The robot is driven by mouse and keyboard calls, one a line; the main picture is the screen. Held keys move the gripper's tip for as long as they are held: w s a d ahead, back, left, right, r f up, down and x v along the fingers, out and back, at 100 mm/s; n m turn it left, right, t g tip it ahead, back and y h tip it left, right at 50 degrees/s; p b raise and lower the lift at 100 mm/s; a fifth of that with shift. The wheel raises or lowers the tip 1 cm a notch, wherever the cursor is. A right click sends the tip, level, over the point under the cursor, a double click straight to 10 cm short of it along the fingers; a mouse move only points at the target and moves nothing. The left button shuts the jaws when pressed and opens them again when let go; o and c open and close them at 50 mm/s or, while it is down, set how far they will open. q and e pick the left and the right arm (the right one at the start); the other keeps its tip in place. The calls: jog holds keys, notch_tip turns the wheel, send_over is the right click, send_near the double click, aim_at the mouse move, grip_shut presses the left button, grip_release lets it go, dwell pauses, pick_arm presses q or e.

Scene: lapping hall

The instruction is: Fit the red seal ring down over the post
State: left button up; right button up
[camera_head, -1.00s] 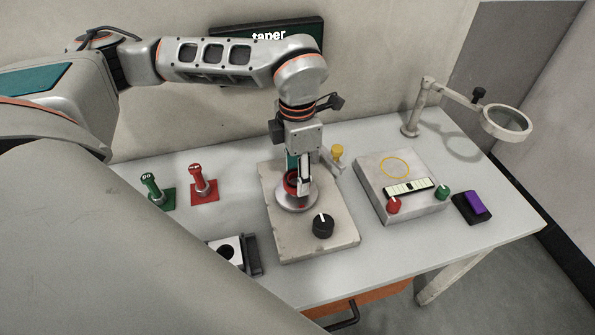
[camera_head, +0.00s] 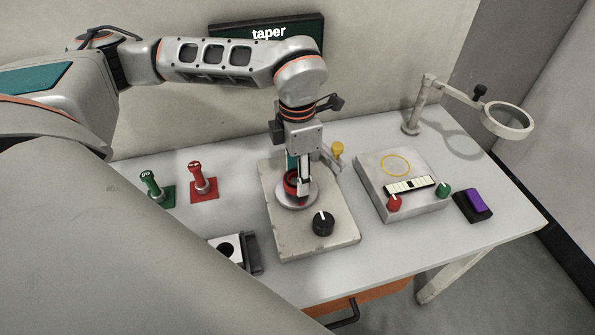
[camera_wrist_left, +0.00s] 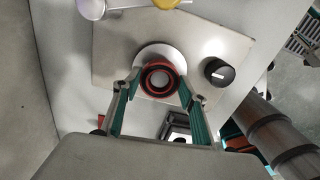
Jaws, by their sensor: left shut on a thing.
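My left gripper (camera_head: 298,190) points down over a round silver disc (camera_head: 284,203) on a beige base plate (camera_head: 285,240). It is shut on the red seal ring (camera_head: 290,183), which shows partly behind the fingers, low over the disc. In the left wrist view the red seal ring (camera_wrist_left: 146,83) lies between the two teal-backed fingertips (camera_wrist_left: 158,88), above the pale disc (camera_wrist_left: 146,51). A dark band and a pale round centre (camera_wrist_left: 160,78) show inside the ring, roughly centred. I cannot tell whether this centre is the post's top or how far the ring is around it. My right gripper is not in view.
A black knob (camera_head: 323,223) stands on the plate near the disc. A yellow-topped part (camera_head: 337,149) stands behind. Green (camera_head: 150,184) and red (camera_head: 198,178) handled pieces are at left. A box with a gauge (camera_head: 400,208) and a magnifier (camera_head: 508,120) are at right.

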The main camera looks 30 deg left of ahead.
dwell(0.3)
pick_arm(q)
jog(key=o, duration=1.2)
notch_tip(320, 180, up, 12)
dwell(0.4)
